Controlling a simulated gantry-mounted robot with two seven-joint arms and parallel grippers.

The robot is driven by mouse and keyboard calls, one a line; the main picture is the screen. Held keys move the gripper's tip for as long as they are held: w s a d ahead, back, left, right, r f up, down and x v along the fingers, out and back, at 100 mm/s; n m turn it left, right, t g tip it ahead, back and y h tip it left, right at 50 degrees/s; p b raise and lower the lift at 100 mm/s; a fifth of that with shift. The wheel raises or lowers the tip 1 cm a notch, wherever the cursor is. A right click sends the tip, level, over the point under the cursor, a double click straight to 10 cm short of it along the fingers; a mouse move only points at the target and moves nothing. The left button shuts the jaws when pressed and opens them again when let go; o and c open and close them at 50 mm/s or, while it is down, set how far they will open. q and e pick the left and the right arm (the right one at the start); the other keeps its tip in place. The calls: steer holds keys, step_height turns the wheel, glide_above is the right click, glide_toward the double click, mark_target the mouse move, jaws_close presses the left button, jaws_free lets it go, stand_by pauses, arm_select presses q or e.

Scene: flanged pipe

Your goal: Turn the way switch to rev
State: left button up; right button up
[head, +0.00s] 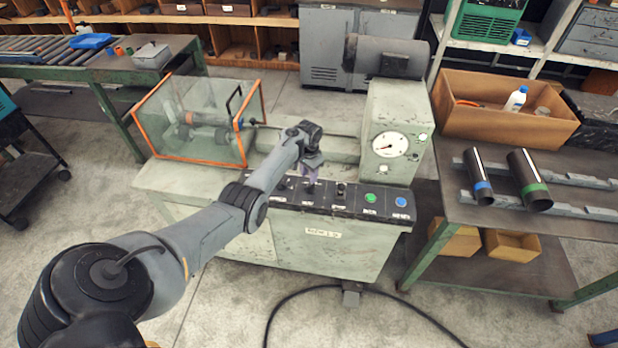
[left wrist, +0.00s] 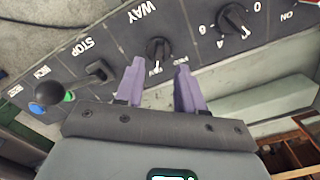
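The way switch (left wrist: 158,50) is a black rotary knob on the dark control panel, with the white word WAY printed beside it in the left wrist view. Small white marks lie on its near side, partly hidden and too small to read surely. I cannot tell which setting the knob points to. My left gripper (left wrist: 160,66) has two purple fingers spread apart, with the knob in line with the gap between their tips. Nothing is held. In the head view my left gripper (head: 312,168) hangs just over the panel (head: 327,205). My right gripper is not in view.
A numbered dial (left wrist: 236,19) sits to one side of the switch, and a black lever (left wrist: 97,72) by STOP to the other. A black ball knob (left wrist: 48,92) is farther along. Green (head: 370,197) and blue (head: 401,202) buttons and a clear guard box (head: 195,120) are nearby.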

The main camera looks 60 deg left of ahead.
mark_target(308, 187)
arm_select(q)
steer(key=shift+r+p, duration=0.45)
steer(key=shift+r, duration=1.95)
steer(key=s+d+f+m+t+y, duration=0.1)
steer(key=s+d+m, duration=0.1)
steer(key=s+d, duration=0.6)
steer(key=s+d+f+m+t, duration=0.15)
steer(key=s+d, duration=0.25)
steer(key=d, duration=0.9)
steer(key=s+d+f+m+y, duration=0.1)
steer(key=s+d+f, duration=0.1)
steer(key=s+d, duration=0.6)
steer(key=s+d+r+t+h, duration=0.1)
steer(key=s+d+r, duration=0.2)
steer(key=d, duration=0.3)
steer(key=s+d+r+h, duration=0.1)
steer(key=s+d+r, duration=0.2)
steer(key=d+r, duration=0.15)
step_height(308, 187, up, 19)
steer(key=d+p, duration=0.1)
steer(key=p, duration=1.8)
steer(key=shift+w+f, duration=0.2)
steer(key=shift+w, duration=0.05)
